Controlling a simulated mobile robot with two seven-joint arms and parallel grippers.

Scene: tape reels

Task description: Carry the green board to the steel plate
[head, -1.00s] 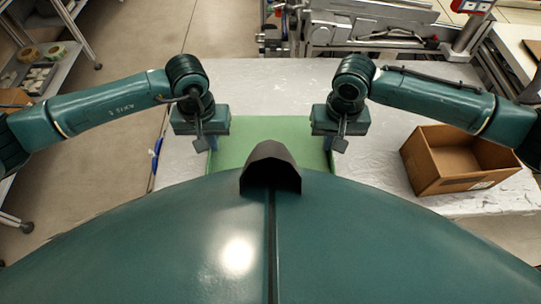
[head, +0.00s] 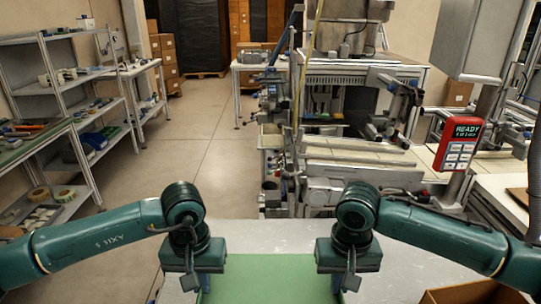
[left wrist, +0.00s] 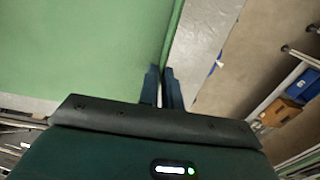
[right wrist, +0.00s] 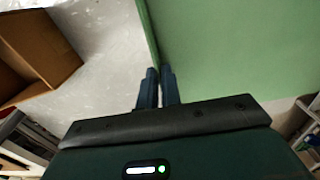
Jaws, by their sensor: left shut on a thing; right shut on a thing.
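The green board (head: 270,280) is at the bottom middle of the head view, between my two grippers; its near part is cut off by the picture edge. My left gripper (head: 204,284) is shut on the board's left edge. In the left wrist view its fingers (left wrist: 162,78) pinch the rim of the board (left wrist: 80,50). My right gripper (head: 337,284) is shut on the right edge; its fingers (right wrist: 158,76) and the board (right wrist: 240,50) show in the right wrist view. I cannot tell how high the board is over the table. I cannot pick out the steel plate.
A pale grey table (head: 270,232) lies under and beyond the board. An open cardboard box (right wrist: 35,45) is on the table at the right. A machine (head: 350,150) with a red READY panel (head: 458,143) stands ahead. Shelves (head: 75,90) line the left; the floor (head: 200,140) between is clear.

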